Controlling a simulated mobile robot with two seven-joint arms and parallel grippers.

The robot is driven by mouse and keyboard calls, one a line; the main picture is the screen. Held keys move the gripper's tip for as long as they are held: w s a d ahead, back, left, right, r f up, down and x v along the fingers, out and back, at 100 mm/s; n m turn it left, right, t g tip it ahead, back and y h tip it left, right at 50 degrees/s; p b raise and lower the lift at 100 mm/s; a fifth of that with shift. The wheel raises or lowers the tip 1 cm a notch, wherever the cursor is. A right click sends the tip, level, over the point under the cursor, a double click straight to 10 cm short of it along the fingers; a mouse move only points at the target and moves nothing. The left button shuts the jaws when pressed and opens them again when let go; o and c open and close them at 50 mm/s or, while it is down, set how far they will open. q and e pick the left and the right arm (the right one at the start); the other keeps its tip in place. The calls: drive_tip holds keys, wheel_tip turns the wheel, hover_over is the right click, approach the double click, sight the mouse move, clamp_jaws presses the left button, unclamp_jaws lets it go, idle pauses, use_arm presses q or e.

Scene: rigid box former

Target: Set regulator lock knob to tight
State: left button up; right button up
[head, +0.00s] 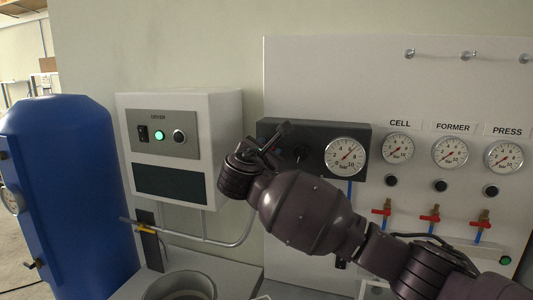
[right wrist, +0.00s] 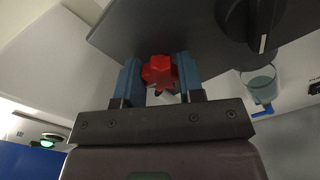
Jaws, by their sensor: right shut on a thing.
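A dark regulator panel (head: 316,133) with a round gauge (head: 345,157) is mounted on the white board, and its dark face also fills the top of the right wrist view (right wrist: 190,28). A red lobed knob (right wrist: 160,72) shows at its lower edge, between the two blue fingers of my right gripper (right wrist: 160,80). The fingers are shut on this knob. In the head view my right gripper (head: 272,143) is at the panel's left part and hides the knob. No label or setting mark of the red knob is readable. My left gripper is not in view.
A black knob with a white mark (right wrist: 252,25) and a clear bowl (right wrist: 260,88) sit right of the red knob. A white dryer box (head: 224,145) and blue tank (head: 75,195) stand left. Gauges (head: 450,152) and red-handled valves (head: 430,216) are on the board.

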use_arm(q)
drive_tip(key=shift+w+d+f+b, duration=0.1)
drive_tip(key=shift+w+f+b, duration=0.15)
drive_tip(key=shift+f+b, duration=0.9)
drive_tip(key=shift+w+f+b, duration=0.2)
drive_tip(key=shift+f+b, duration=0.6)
drive_tip(key=shift+b, duration=0.6)
use_arm(e)
drive_tip(key=shift+f+m, duration=0.2)
drive_tip(key=shift+m, duration=8.4)
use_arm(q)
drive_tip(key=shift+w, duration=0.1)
use_arm(e)
drive_tip(key=o, duration=0.9)
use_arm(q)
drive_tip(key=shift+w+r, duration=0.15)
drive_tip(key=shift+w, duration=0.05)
use_arm(e)
drive_tip(key=shift+r, duration=0.1)
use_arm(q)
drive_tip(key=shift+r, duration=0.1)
